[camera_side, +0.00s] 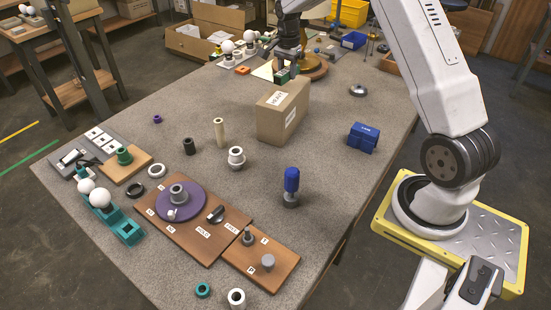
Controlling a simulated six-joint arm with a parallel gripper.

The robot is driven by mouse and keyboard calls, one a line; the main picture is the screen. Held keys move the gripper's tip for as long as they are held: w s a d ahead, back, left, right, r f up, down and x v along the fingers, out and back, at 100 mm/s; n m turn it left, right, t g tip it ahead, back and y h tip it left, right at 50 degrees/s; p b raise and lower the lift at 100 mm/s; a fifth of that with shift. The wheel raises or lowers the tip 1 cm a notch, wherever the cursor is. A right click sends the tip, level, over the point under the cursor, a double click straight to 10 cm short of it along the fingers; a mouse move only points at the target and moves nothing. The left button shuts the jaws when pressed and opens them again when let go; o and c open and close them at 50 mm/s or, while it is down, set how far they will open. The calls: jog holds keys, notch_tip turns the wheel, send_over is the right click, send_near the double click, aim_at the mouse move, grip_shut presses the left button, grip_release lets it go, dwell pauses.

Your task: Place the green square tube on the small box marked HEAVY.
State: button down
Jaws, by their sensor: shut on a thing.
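A small brown cardboard box (270,124) with white labels on its top and side stands near the middle of the table. My gripper (286,68) points down just behind the top of this box in the picture. It is shut on a small dark green square tube (282,77). The tube shows just above the box's far top edge. From this angle I cannot tell whether it touches the box or is above or behind it.
A blue box (363,137) and a blue-topped bottle (291,184) stand right of and in front of the cardboard box. Small rings and tubes, such as a cream tube (219,131), stand to the left. Wooden boards (205,245) fill the front. Bare table lies between.

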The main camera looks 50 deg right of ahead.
aim_at(285, 90)
jog(key=shift+w+f, duration=0.15)
jog(key=shift+f, duration=0.05)
jog(key=shift+w+d+f, duration=0.15)
jog(key=shift+w+f, duration=0.1)
jog(key=shift+f, duration=1.6)
jog(key=shift+f, duration=0.1)
jog(key=shift+c, duration=1.4)
grip_release()
notch_tip(285, 90, up, 12)
jog(key=shift+r, duration=0.15)
